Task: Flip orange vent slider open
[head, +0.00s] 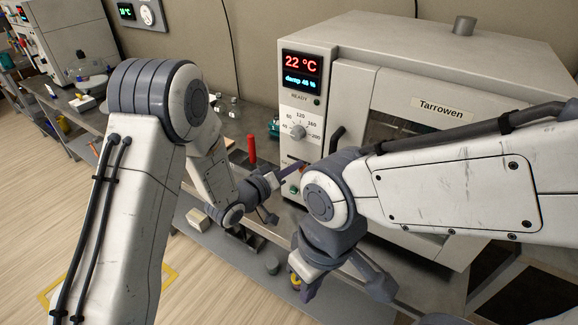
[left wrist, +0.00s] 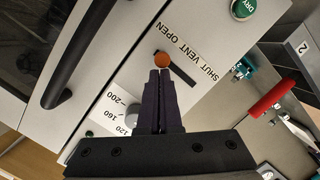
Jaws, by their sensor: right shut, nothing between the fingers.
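The orange vent slider knob (left wrist: 162,59) is on the pale front panel of the oven (head: 400,60). It sits at the end of its dark slot (left wrist: 182,75) beside the word OPEN; the slot runs from there toward SHUT. My left gripper (left wrist: 161,74) is shut, its fingertips right at the knob's edge; I cannot tell whether they touch it. In the head view my left gripper (head: 290,172) is at the oven's control panel, and the knob is hard to make out. My right gripper (head: 381,289) is shut and empty, low in front of the oven.
A green DRY button (left wrist: 243,9) and a temperature dial (head: 298,131) are on the same panel. The dark oven door handle (left wrist: 85,55) stands out beside it. A red-handled tool (head: 252,149) is on the bench left of the oven.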

